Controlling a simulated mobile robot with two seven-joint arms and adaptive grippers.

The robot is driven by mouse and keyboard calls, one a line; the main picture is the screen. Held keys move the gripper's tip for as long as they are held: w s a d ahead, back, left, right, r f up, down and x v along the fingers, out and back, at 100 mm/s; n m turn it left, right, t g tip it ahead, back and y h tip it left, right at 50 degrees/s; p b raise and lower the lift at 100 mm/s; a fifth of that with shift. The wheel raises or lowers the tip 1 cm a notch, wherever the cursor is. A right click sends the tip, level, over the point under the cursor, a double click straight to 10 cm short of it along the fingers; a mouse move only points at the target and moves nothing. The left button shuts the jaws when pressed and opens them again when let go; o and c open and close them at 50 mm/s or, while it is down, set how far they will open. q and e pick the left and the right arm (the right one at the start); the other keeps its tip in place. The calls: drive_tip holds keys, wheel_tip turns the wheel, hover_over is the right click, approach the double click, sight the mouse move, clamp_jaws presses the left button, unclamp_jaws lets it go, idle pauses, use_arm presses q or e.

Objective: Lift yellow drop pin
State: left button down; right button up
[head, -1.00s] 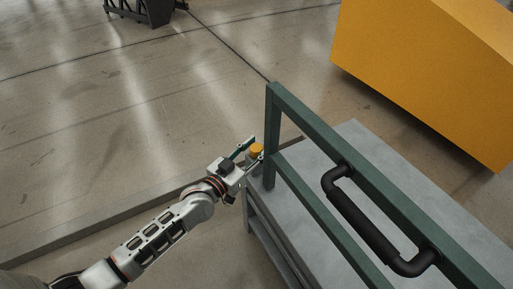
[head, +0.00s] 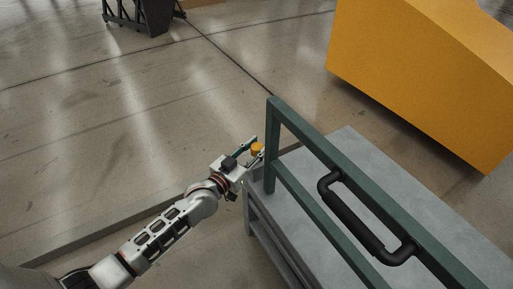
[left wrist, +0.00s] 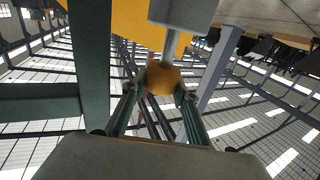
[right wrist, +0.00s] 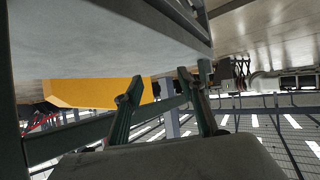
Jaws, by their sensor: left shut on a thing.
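The yellow drop pin (head: 257,149) shows as a round yellow-orange knob beside the green frame's near-left post in the head view. In the left wrist view its knob (left wrist: 162,78) sits between the fingertips, with a grey stem running to a grey block (left wrist: 183,12). My left gripper (head: 258,148) is shut on the knob, one finger on each side. The pin's lower end is hidden in the head view. My right gripper (right wrist: 162,88) shows only in its own wrist view, fingers apart with nothing between them.
A green frame (head: 315,142) with a black handle (head: 360,225) stands over a grey cart top (head: 345,150), close to my left gripper. A large yellow block (head: 420,80) stands at the upper right.

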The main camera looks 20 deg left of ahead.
use_arm(q)
drive_tip(key=c, duration=1.8)
unclamp_jaws()
drive_tip(key=shift+w+r, duration=0.1)
drive_tip(key=shift+r, duration=0.3)
drive_tip(key=shift+c, duration=0.2)
use_arm(e)
drive_tip(key=shift+r, duration=0.15)
use_arm(q)
drive_tip(key=shift+f, duration=0.15)
drive_tip(key=v, duration=1.2)
use_arm(e)
drive_tip(key=shift+w, duration=0.1)
drive_tip(key=shift+r, duration=0.1)
